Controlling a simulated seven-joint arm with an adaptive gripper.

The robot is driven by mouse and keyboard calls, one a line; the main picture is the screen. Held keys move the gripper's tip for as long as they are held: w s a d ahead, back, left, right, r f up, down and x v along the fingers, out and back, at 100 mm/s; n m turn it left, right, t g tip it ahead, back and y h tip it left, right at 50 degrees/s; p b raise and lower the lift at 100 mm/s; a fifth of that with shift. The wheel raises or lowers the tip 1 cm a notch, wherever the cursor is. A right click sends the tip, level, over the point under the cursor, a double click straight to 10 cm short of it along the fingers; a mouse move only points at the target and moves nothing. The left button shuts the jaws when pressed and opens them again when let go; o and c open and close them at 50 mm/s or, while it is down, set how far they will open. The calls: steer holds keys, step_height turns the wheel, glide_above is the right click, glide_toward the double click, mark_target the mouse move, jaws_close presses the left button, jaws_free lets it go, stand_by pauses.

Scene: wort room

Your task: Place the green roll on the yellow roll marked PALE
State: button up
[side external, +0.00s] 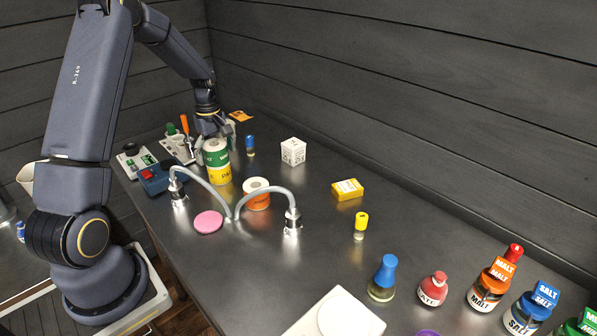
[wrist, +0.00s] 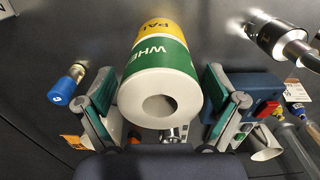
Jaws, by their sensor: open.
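The green roll (side external: 216,157), lettered WHE in the wrist view (wrist: 160,58), stands upright on top of the yellow roll (side external: 222,177). The yellow roll's letters PAL show in part in the wrist view (wrist: 152,30). The two rolls look lined up and touching. My gripper (side external: 212,136) is open above and around the top of the green roll. In the wrist view its fingers (wrist: 162,104) stand on either side of the green roll, with gaps showing.
A blue box with a red button (side external: 153,178) stands left of the rolls, and a small blue-capped bottle (side external: 250,145) stands behind. An orange roll (side external: 257,195) and curved metal pipes (side external: 207,186) are in front. A white cube (side external: 293,151) stands to the right.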

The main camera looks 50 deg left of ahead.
mark_target(214, 144)
step_height(214, 144, up, 12)
steer(key=shift+r, duration=0.1)
steer(key=s+d+r+m+t, duration=0.25)
steer(key=d+r+m, duration=0.25)
steer(key=d, duration=0.4)
steer(key=s+d+r+m+t, duration=0.1)
steer(key=s+d+r+m, duration=0.25)
steer(key=d, duration=0.45)
steer(key=s+d+f+m+t, duration=0.1)
steer(key=s+d+m+t, duration=0.1)
steer(key=s+d+m, duration=0.7)
steer(key=shift+s+d, duration=0.25)
steer(key=shift+s, duration=0.25)
steer(key=shift+o, duration=0.7)
